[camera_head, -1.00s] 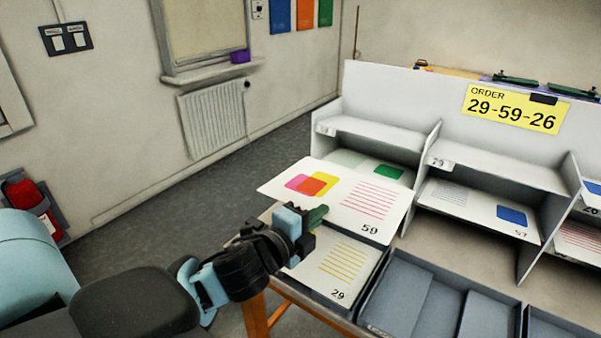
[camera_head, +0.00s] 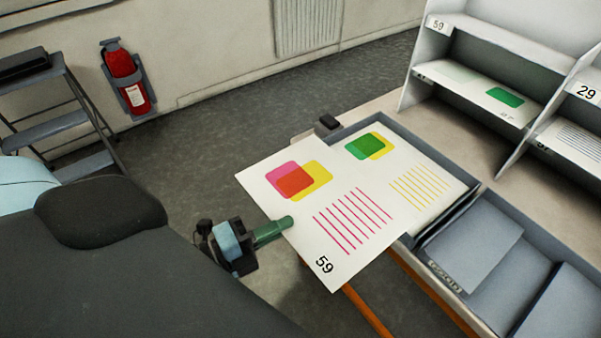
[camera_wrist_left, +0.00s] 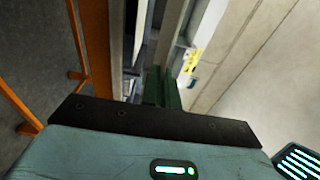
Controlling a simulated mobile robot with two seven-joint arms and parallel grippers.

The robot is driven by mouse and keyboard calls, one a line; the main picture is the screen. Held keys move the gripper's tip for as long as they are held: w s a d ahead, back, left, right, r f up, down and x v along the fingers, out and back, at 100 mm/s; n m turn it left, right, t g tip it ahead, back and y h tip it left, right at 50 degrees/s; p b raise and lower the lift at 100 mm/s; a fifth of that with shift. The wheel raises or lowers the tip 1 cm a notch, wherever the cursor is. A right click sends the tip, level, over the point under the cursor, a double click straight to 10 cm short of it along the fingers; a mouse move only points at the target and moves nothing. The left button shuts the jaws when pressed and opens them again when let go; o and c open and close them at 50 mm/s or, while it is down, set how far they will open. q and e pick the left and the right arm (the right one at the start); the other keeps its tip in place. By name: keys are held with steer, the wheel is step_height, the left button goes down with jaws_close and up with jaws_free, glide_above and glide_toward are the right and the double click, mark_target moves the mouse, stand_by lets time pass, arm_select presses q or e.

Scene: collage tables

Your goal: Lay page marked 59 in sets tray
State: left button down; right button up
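The page marked 59 (camera_head: 299,227) is a white sheet with pink, red and yellow squares and pink lines. My left gripper (camera_head: 286,222) is shut on its left edge. The page is held face up, turned at an angle, partly over the grey tray (camera_head: 459,207) and partly past its left side. In that tray lies another page (camera_head: 407,192) with green and yellow squares and yellow lines; its lower left part is hidden by page 59. The green fingers also show close together in the left wrist view (camera_wrist_left: 164,88). My right gripper is not in view.
Grey trays with empty-looking slanted compartments (camera_head: 478,238) stand to the right. A shelf unit (camera_head: 497,45) with labels 59 and 29 stands behind. A fire extinguisher (camera_head: 123,70) and a step stool (camera_head: 45,130) are at the left; the floor between is clear.

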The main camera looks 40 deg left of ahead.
mark_target(354, 182)
arm_select(q)
steer(key=shift+s+a+f+h, duration=0.1)
steer(key=shift+s+a+h, duration=0.05)
steer(key=shift+s, duration=0.25)
steer(key=shift+s+a+f+h, duration=0.1)
steer(key=shift+s+h, duration=0.05)
steer(key=shift+s, duration=0.2)
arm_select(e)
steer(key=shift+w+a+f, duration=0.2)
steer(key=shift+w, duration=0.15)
arm_select(q)
steer(key=shift+w, duration=0.1)
